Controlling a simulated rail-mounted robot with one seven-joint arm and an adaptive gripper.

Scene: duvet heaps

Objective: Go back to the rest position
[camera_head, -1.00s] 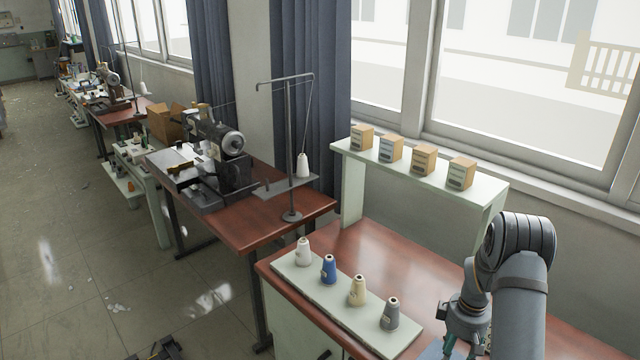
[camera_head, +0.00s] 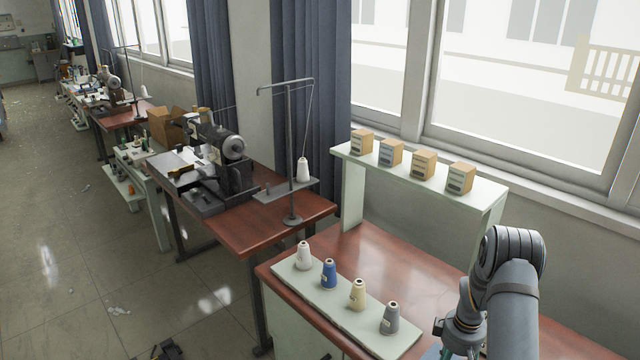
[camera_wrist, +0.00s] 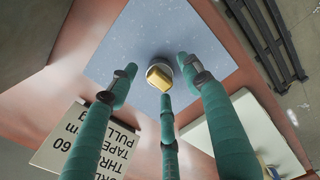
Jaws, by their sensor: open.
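My gripper (camera_head: 458,338) is at the bottom right of the head view, partly cut off by the frame edge and partly behind my arm. In the wrist view my gripper (camera_wrist: 158,78) shows three green fingers spread apart with nothing between them. The block appears apart from the fingers.
A pale board (camera_head: 345,320) with several thread cones lies on the red-brown table (camera_head: 400,258). A shelf (camera_head: 420,187) with several small boxes stands at the back. A printed card (camera_wrist: 85,140) lies beside the mat. A sewing machine (camera_head: 215,160) stands on the neighbouring table.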

